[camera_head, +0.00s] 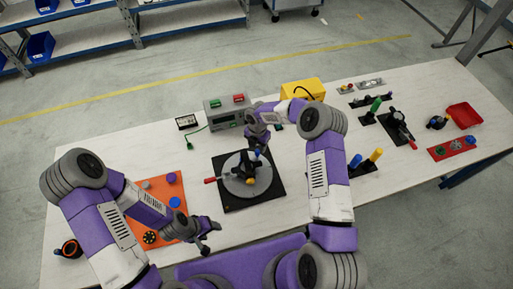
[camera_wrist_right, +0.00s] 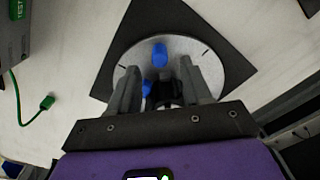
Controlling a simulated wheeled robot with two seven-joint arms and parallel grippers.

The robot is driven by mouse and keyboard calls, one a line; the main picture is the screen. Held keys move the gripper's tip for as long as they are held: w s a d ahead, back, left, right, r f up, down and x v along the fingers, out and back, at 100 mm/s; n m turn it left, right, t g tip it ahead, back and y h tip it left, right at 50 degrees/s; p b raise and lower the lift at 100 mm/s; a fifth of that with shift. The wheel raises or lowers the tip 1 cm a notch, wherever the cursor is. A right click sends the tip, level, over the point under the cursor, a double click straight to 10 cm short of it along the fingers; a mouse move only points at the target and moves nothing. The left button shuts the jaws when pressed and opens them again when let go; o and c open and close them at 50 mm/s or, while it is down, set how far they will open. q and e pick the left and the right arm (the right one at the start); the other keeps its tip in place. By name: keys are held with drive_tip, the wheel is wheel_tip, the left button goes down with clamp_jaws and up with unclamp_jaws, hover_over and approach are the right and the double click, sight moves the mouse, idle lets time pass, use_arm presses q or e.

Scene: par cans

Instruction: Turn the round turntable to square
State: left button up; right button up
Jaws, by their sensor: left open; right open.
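The round turntable (camera_head: 262,186) is a grey disc on a black square base (camera_head: 232,203) near the middle of the table. My right gripper (camera_head: 259,146) is over the far side of the disc. In the right wrist view the disc (camera_wrist_right: 195,50) has dark marks near its rim and a blue peg (camera_wrist_right: 160,53). The open fingers of my right gripper (camera_wrist_right: 167,75) are either side of a black part; contact cannot be told. My left gripper (camera_head: 208,232) is open and empty near the front edge.
An orange board (camera_head: 155,190) with knobs lies left of the turntable. A grey box with buttons (camera_head: 225,112) and a yellow box (camera_head: 303,90) stand behind. Blue and yellow posts (camera_head: 375,156), black fixtures and a red tray (camera_head: 464,115) are to the right.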

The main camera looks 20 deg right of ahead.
sight(257, 150)
wheel_tip(257, 150, down, 5)
drive_tip(key=shift+r, duration=0.1)
drive_tip(key=shift+c, duration=0.2)
clamp_jaws()
